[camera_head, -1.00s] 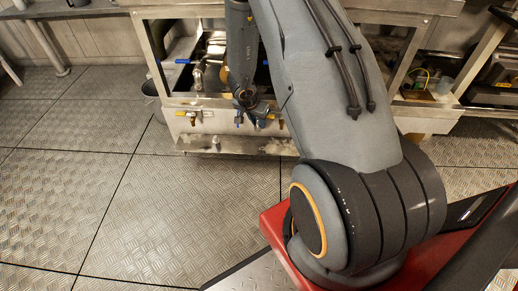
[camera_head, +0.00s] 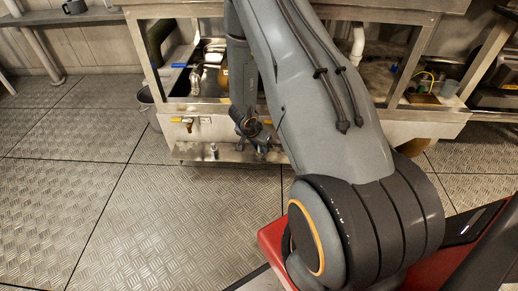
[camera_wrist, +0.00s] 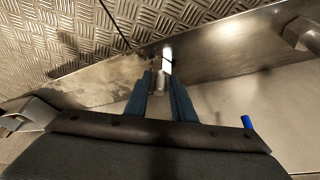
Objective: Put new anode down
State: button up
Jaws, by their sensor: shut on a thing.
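My gripper (camera_wrist: 162,88) shows in the wrist view with two blue fingers. It is shut on a small grey cylindrical piece, the anode (camera_wrist: 161,80), whose end shows between the fingertips. A bright white patch lies just beyond the tips, and I cannot tell whether it is part of the piece. A metal ledge lies behind the tips, and I cannot tell if the anode touches it. In the head view my arm reaches down in front of the steel bench (camera_head: 390,122). The fingers are small there, near the bench's lower shelf (camera_head: 185,151), and the anode cannot be made out.
A yellow-handled valve (camera_head: 186,120) sits on the bench front, left of my wrist. A bucket (camera_head: 147,97) stands at the bench's left end. A blue-tipped part (camera_wrist: 247,122) is right of my gripper. The tread-plate floor (camera_head: 160,220) at the left is clear.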

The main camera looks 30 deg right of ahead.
jog(key=o, duration=1)
